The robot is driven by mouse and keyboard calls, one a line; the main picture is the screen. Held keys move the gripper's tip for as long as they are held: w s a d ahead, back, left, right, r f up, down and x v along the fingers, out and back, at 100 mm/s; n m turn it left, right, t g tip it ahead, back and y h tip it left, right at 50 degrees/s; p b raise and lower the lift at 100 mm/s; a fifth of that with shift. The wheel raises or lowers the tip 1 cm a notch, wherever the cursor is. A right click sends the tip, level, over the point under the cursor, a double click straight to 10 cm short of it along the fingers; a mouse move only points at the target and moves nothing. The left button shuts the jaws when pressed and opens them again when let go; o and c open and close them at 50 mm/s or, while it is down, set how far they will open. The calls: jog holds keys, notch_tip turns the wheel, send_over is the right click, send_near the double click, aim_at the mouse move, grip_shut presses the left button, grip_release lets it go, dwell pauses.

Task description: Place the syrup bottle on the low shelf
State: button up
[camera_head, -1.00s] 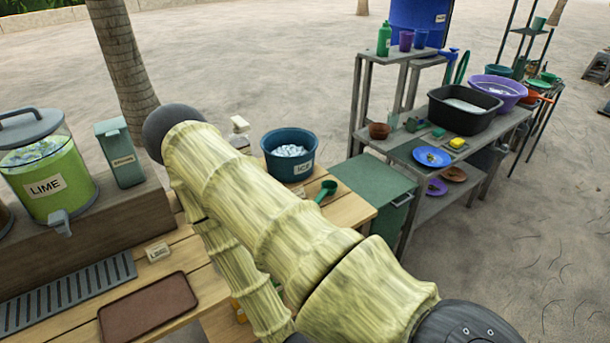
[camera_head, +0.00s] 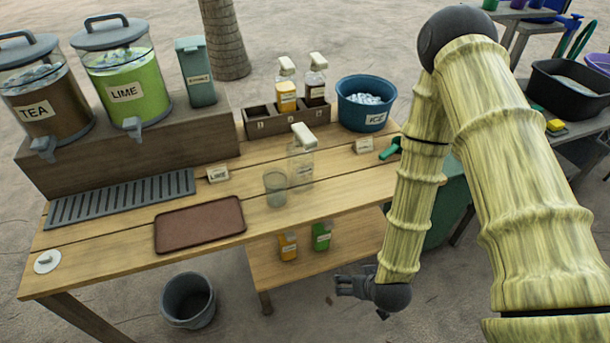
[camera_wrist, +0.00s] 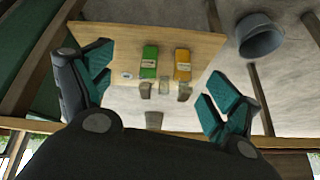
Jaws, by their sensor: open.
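A clear pump bottle (camera_head: 301,165) with a white head stands upright on the tabletop beside a glass (camera_head: 276,189). Two more pump bottles, one yellow-orange (camera_head: 286,97) and one dark (camera_head: 315,88), stand in the wooden rack. The low shelf (camera_head: 330,262) under the table holds an orange bottle (camera_head: 288,247) and a green bottle (camera_head: 322,236). Both also show in the wrist view, orange (camera_wrist: 182,66) and green (camera_wrist: 149,62). My gripper (camera_head: 352,288) is in front of the low shelf at its right. In the wrist view its teal fingers (camera_wrist: 160,88) are wide apart, with nothing held.
The tabletop has a brown tray (camera_head: 200,224), drip grate (camera_head: 122,198), green scoop (camera_head: 390,150) and blue ice tub (camera_head: 366,104). Drink dispensers (camera_head: 124,90) stand at the back left. A grey bucket (camera_head: 188,300) is on the sand left of the low shelf.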

jog(key=w+a+r+n+t+y+b, duration=0.1)
jog(key=w+a+r+t+b, duration=0.15)
jog(key=w, duration=0.35)
jog(key=w+a+r+t+b, duration=0.1)
jog(key=w+a+r+t, duration=0.15)
jog(key=w, duration=0.35)
jog(key=n+t+y+b, duration=0.1)
jog(key=t+y+b, duration=0.1)
jog(key=t+b, duration=0.35)
send_near(299, 147)
notch_tip(299, 147, down, 3)
jog(key=w, duration=0.2)
jog(key=p+x, duration=0.1)
jog(key=x, duration=0.2)
jog(key=shift+w+d+t, duration=0.1)
jog(key=shift+w+t, duration=0.15)
jog(key=shift+w, duration=0.2)
jog(key=shift+a+r+p+x, duration=0.15)
jog(key=shift+p+x, duration=0.25)
jog(key=shift+x, duration=0.95)
jog(key=shift+a+r+p+x, duration=0.15)
jog(key=shift+p+x, duration=0.2)
jog(key=shift+x, duration=1)
jog(key=shift+w+a, duration=0.1)
jog(key=shift+w, duration=0.3)
jog(key=c, duration=1.6)
jog(key=shift+r, duration=0.1)
